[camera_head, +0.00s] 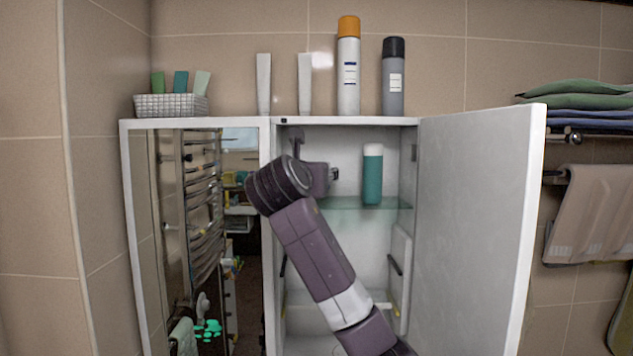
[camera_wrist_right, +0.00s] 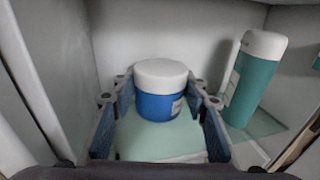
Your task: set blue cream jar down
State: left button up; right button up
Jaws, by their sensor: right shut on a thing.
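The blue cream jar (camera_wrist_right: 155,107) has a white lid and a pale label. In the right wrist view it stands upright between the two fingers of my right gripper (camera_wrist_right: 160,92), which is shut on it. A pale green surface (camera_wrist_right: 150,142) shows below the jar; I cannot tell whether the jar touches it. In the head view my right arm reaches into the open cabinet and the jar is hidden behind my wrist. My left gripper is not in view.
A teal bottle with a white cap (camera_head: 372,175) stands on the glass shelf (camera_head: 385,203), right of the jar. The cabinet door (camera_head: 475,220) is open at the right. A basket (camera_head: 170,106), white tubes (camera_head: 264,84) and two spray cans (camera_head: 348,75) stand on top.

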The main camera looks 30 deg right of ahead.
jog(key=shift+f+p, duration=0.3)
jog(key=shift+f, duration=0.3)
jog(key=shift+w+d+f+p, duration=0.15)
jog(key=shift+f+p, duration=0.45)
jog(key=shift+f, duration=0.15)
jog(key=shift+f, duration=0.1)
jog(key=o, duration=1.2)
